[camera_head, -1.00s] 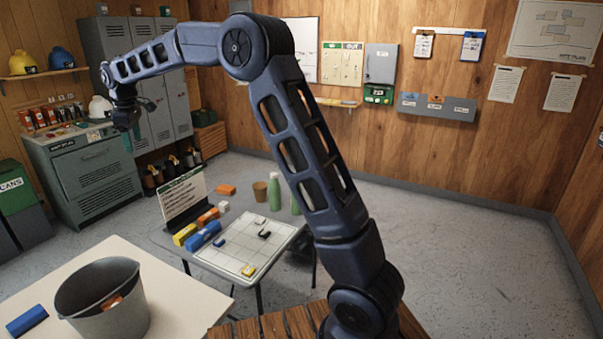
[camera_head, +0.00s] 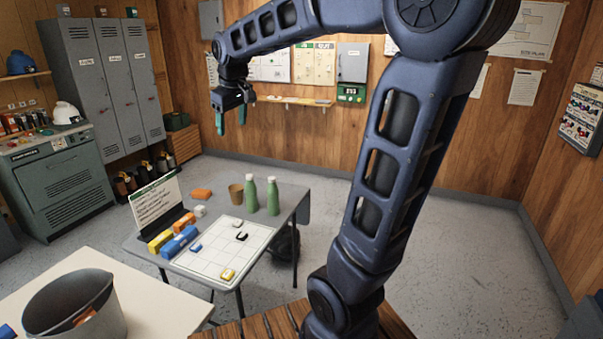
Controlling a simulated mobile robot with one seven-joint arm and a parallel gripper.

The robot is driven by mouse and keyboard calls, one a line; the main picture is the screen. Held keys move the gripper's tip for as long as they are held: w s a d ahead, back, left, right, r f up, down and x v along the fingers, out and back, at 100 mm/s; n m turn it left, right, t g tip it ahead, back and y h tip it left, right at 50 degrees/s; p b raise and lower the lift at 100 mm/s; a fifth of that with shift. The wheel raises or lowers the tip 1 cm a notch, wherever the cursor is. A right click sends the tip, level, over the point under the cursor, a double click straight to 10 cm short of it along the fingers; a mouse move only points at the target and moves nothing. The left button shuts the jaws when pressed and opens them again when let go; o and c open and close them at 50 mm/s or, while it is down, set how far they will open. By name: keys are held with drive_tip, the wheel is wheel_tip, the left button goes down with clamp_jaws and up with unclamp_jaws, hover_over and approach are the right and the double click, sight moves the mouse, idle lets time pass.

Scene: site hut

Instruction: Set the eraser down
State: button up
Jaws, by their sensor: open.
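My gripper (camera_head: 231,119) hangs high above the grey folding table, its two teal fingers pointing down and apart, with nothing visible between them. I cannot tell for sure which object is the eraser. On the grey table (camera_head: 272,212) lie a long blue block (camera_head: 180,242), a yellow block (camera_head: 160,241), an orange block (camera_head: 183,221) and another orange block (camera_head: 201,194) farther back. A white gridded board (camera_head: 205,257) lies flat there, with small blue, white, black and yellow pieces on it. My gripper touches none of these.
A tan cup (camera_head: 236,194), two green bottles (camera_head: 252,196) (camera_head: 272,197) and a small white cube (camera_head: 200,211) stand on the table. A sign (camera_head: 156,202) stands at its left. A grey bucket (camera_head: 72,305) with something orange inside stands on the pale near table (camera_head: 165,311). Floor to the right is clear.

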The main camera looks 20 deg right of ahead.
drive_tip(key=s+d+f+m, duration=0.3)
drive_tip(key=s+d+f, duration=0.2)
drive_tip(key=s, duration=0.4)
drive_tip(key=s+d+f+m+t, duration=0.1)
drive_tip(key=s+d+f+m, duration=0.2)
drive_tip(key=s+d+f, duration=0.2)
drive_tip(key=s+d, duration=0.3)
drive_tip(key=s, duration=0.2)
drive_tip(key=shift+s+m+h, duration=0.2)
drive_tip(key=shift+m+h, duration=0.1)
drive_tip(key=shift+m, duration=0.1)
drive_tip(key=shift+d, duration=0.1)
